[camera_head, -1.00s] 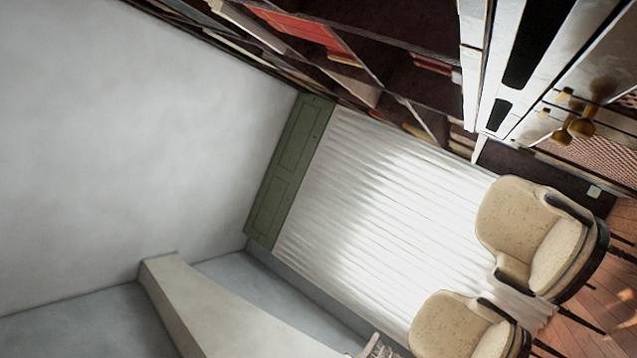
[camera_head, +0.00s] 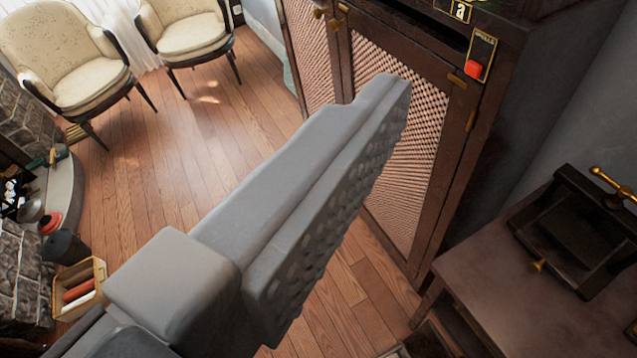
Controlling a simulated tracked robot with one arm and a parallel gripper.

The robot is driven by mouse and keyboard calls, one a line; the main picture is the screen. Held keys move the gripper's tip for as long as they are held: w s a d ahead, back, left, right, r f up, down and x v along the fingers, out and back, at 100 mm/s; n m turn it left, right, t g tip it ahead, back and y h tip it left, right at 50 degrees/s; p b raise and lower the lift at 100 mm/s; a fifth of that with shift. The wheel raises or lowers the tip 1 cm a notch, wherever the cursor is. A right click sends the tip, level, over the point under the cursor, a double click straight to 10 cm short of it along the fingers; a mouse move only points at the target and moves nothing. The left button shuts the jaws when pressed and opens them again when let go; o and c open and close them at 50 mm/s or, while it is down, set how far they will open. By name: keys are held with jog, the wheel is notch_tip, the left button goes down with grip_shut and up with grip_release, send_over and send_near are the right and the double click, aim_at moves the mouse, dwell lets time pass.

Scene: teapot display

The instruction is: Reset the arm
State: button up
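My gripper (camera_head: 388,95) reaches from the lower left toward the upper middle. I see a grey finger with a rounded ridge and a dimpled side. A second finger cannot be made out, so the opening does not show. Nothing is seen held at its tip. In the picture the tip overlaps the mesh door of a dark wooden cabinet (camera_head: 492,120); I cannot tell the distance to it.
Two cream chairs (camera_head: 60,55) (camera_head: 188,38) stand at upper left. A stone hearth (camera_head: 28,125), a dark pot (camera_head: 66,247) and a wooden box (camera_head: 97,272) are at left. A side table (camera_head: 500,320) bears a dark press (camera_head: 575,232) at right. Wooden floor (camera_head: 160,150) is open between.

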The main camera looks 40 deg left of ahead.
jog(key=shift+s+d+r, duration=0.25)
jog(key=shift+s+r, duration=0.2)
jog(key=shift+s, duration=0.2)
notch_tip(320, 180, up, 4)
jog(key=p, duration=0.4)
jog(key=shift+r, duration=0.15)
